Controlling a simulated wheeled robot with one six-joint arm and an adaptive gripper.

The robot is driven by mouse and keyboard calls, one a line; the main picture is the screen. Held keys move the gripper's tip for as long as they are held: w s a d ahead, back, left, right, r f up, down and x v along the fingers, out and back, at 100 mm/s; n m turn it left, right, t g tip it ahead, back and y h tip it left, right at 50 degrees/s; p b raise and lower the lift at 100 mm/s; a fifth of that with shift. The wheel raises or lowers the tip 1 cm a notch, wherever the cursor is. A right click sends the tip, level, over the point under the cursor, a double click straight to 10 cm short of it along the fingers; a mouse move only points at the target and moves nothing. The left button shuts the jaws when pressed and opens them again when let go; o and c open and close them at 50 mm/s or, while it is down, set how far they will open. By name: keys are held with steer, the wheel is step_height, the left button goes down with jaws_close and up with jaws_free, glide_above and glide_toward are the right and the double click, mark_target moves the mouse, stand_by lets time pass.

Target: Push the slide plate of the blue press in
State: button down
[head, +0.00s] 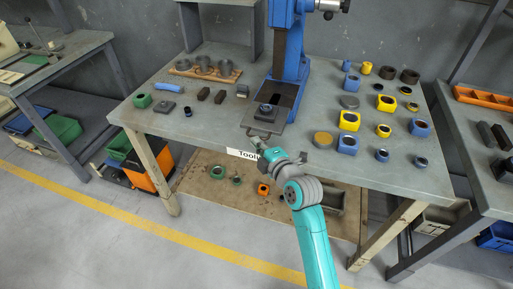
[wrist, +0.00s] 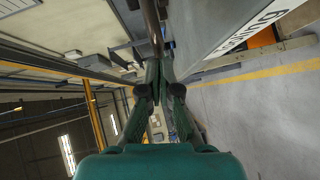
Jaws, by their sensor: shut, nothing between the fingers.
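The blue press (head: 289,58) stands at the back of the grey table. Its grey slide plate (head: 279,124) sticks out from the base toward the front edge. A dark block with a round top (head: 266,110) sits on the plate. A thin handle (head: 256,133) shows at the plate's front. My gripper (head: 259,143) is shut and empty, low at the table's front edge, close to the handle. I cannot tell whether they touch. In the wrist view my gripper (wrist: 161,65) has its fingers together, with a dark bar (wrist: 152,22) just beyond the tips.
Yellow, blue and dark parts (head: 388,103) crowd the table's right side. A wooden rack of grey rings (head: 204,68) and several small blocks lie on the left. A label (head: 242,154) is on the front edge. Side tables stand left and right.

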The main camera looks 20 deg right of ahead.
mark_target(276, 117)
stand_by(0.3)
steer(key=w+d, duration=0.2)
steer(key=w, duration=0.2)
steer(key=w+d, duration=0.6)
steer(key=w, duration=0.1)
steer(key=shift+w+d, duration=0.2)
steer(key=shift+w, duration=0.1)
steer(key=shift+w+d+r, duration=0.15)
steer(key=shift+d, duration=0.05)
steer(key=shift+d+r, duration=0.1)
